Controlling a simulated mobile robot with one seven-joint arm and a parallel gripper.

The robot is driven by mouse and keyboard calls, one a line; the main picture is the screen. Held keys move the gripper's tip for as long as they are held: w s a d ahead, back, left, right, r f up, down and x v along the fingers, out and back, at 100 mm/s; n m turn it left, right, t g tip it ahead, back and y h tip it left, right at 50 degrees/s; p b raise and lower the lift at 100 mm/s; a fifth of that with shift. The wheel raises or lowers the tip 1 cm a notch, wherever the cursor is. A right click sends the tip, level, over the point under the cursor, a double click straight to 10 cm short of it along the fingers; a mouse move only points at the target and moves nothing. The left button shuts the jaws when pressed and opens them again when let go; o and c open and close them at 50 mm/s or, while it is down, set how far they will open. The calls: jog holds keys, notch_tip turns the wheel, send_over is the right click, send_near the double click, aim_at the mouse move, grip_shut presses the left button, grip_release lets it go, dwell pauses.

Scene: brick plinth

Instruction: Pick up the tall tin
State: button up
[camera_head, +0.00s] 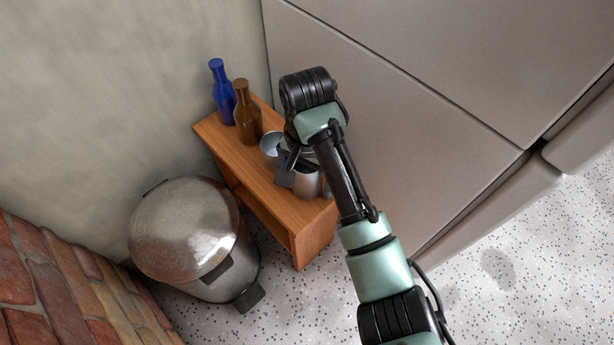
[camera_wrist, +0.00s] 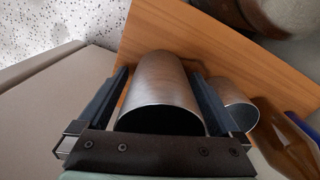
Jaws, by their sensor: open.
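The tall tin (camera_wrist: 158,85) is a grey metal open-topped cylinder on the wooden bench. In the wrist view it lies between the two fingers of my open gripper (camera_wrist: 158,75), its dark mouth towards the camera. A narrow gap shows beside the tin on each side. In the head view my gripper (camera_head: 292,170) is over the bench and hides part of the tall tin (camera_head: 307,184). A second, smaller-looking tin (camera_wrist: 232,104) stands just right of the right finger in the wrist view; it also shows in the head view (camera_head: 268,147).
The wooden bench (camera_head: 262,192) also bears a brown bottle (camera_head: 245,112) and a blue bottle (camera_head: 222,92) at its far end. A metal bin (camera_head: 185,232) stands left of the bench. A grey cabinet front (camera_head: 400,110) rises close on the right.

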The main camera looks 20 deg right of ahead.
jog(key=shift+r, duration=0.1)
jog(key=c, duration=1.3)
jog(key=shift+r, duration=0.1)
